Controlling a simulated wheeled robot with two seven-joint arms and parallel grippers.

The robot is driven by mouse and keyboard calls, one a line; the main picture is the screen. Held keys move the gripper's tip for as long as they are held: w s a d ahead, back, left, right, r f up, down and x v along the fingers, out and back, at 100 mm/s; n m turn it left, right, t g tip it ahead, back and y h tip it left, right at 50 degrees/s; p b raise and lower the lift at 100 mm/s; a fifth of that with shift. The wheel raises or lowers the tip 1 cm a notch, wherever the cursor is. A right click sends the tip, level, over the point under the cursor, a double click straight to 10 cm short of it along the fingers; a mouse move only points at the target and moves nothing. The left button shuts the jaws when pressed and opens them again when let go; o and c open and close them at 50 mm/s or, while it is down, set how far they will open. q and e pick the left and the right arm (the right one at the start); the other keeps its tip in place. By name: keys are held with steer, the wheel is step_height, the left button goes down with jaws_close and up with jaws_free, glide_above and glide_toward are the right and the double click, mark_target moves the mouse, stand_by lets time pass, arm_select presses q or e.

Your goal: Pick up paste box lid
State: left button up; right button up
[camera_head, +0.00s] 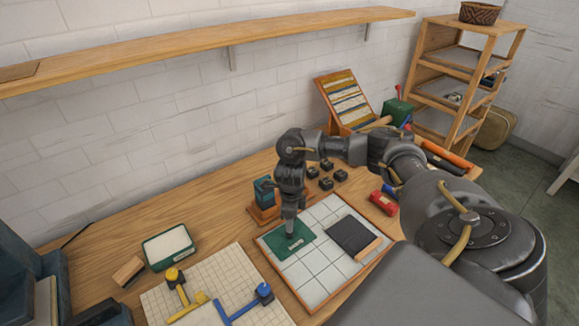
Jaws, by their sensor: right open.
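The paste box lid looks to be the flat dark green piece (272,246) with a small pale label, lying on the white tiled board (309,273). My right gripper (290,233) points straight down at the lid, its tips over or against it; I cannot tell if they touch. It is open, and the lid lies flat beneath it. The open green paste box (168,246) with white contents stands on the table to the left. My left gripper is not in view.
A dark slab with a wooden edge (352,237) lies on the board's right part. A dark teal block on a wooden stand (263,192) is close behind my gripper. Yellow and blue tools (243,304) lie on a gridded mat (215,283). A red object (384,202) is at right.

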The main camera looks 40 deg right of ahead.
mark_target(290, 235)
steer(key=shift+f, duration=0.9)
steer(key=shift+f+p, duration=0.25)
steer(key=shift+p, duration=0.1)
steer(key=f, duration=0.1)
steer(key=f+p, duration=0.1)
steer(key=f, duration=0.1)
steer(key=shift+w+f, duration=0.3)
steer(key=shift+f, duration=0.55)
steer(key=c, duration=1.1)
steer(key=shift+r, duration=0.1)
